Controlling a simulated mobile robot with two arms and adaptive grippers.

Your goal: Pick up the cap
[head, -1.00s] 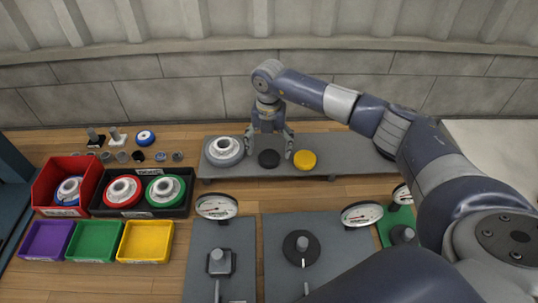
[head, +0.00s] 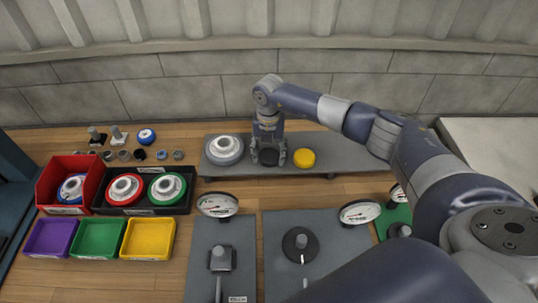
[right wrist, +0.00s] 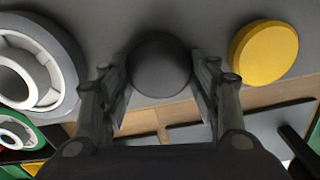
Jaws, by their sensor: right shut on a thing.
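A round black cap (head: 268,158) sits on the grey raised shelf (head: 345,150) at the back. My right gripper (head: 268,161) reaches down over it from above, with one finger on each side, shut on the cap. In the right wrist view the black cap (right wrist: 160,65) shows as a dark dome between the two fingers (right wrist: 160,85). A yellow cap (head: 305,158) lies just right of the gripper on the same shelf; it also shows in the right wrist view (right wrist: 264,52). My left gripper is not in view.
A grey and white wheel-like part (head: 223,149) stands close left of the gripper. Red (head: 48,186), black, purple, green and yellow bins stand at left. Dial gauges (head: 217,204) and grey mats (head: 275,270) lie in front. The shelf's right part is clear.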

